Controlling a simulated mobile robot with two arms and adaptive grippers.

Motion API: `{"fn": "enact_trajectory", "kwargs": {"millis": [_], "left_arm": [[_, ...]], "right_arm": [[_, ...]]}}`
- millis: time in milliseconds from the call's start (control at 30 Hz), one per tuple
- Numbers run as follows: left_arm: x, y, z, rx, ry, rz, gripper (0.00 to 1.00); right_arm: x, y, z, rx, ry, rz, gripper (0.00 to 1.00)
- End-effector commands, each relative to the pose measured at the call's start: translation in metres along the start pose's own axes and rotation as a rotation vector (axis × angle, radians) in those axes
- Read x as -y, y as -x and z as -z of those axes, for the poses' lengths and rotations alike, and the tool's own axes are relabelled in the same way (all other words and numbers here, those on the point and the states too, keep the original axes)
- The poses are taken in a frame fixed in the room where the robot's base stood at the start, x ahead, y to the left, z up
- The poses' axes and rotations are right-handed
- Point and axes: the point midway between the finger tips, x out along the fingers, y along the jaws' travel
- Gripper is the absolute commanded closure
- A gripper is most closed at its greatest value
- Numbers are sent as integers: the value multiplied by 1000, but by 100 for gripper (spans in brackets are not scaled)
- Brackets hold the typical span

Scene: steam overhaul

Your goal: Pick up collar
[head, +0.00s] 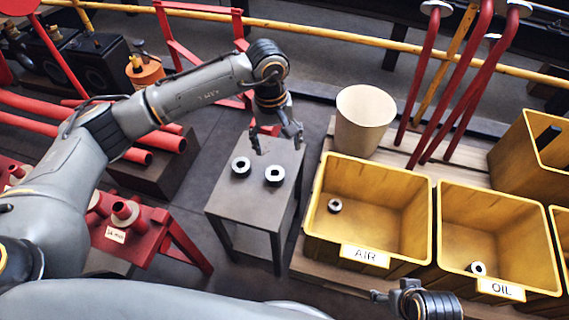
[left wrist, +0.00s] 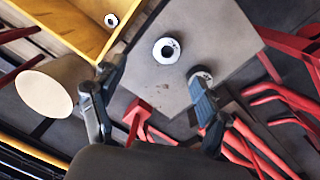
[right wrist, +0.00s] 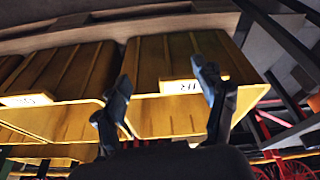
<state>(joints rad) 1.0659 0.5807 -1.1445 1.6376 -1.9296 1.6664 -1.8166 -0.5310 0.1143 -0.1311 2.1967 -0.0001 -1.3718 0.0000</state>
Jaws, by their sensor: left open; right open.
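Two pale ring-shaped collars with dark holes lie on the small grey table (head: 225,197): a left one (head: 240,167) and a right one (head: 274,175). My left gripper (head: 276,142) is open and empty above the table, close over the collars. In the left wrist view one collar (left wrist: 166,51) lies between the fingers' lines, and the other (left wrist: 201,73) is partly hidden behind a finger. A third collar (head: 334,205) lies in the AIR bin (head: 397,215), and another (head: 478,268) in the OIL bin (head: 505,215). My right gripper (right wrist: 162,80) is open and empty in front of the bins.
A cream bucket (head: 364,120) stands behind the AIR bin on a wooden pallet (head: 322,262). Red levers (head: 470,75) rise behind the bins. A red stand with flanged pipe pieces (head: 127,212) is left of the table. A yellow rail (head: 330,36) runs across the back.

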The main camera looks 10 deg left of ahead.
Motion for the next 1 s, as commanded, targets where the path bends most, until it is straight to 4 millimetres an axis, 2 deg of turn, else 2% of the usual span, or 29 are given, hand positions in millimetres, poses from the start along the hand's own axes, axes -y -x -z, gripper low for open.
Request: {"fn": "enact_trajectory", "kwargs": {"millis": [67, 167, 500, 767, 1000], "left_arm": [[11, 3, 9, -30, -19, 49, 25], [16, -5, 12, -39, -27, 71, 25], [19, -68, 13, -36, -25, 66, 25], [19, -88, 12, -36, -25, 64, 25], [19, -124, 8, -35, -24, 64, 25]], "right_arm": [[0, 1, -1, 1, 0, 0, 29], [0, 0, -4, 11, 0, 0, 29], [0, 34, -1, -9, 0, -1, 29], [-1, 44, 0, -14, -2, -2, 29], [-1, 61, -1, -24, -3, -3, 29]]}}
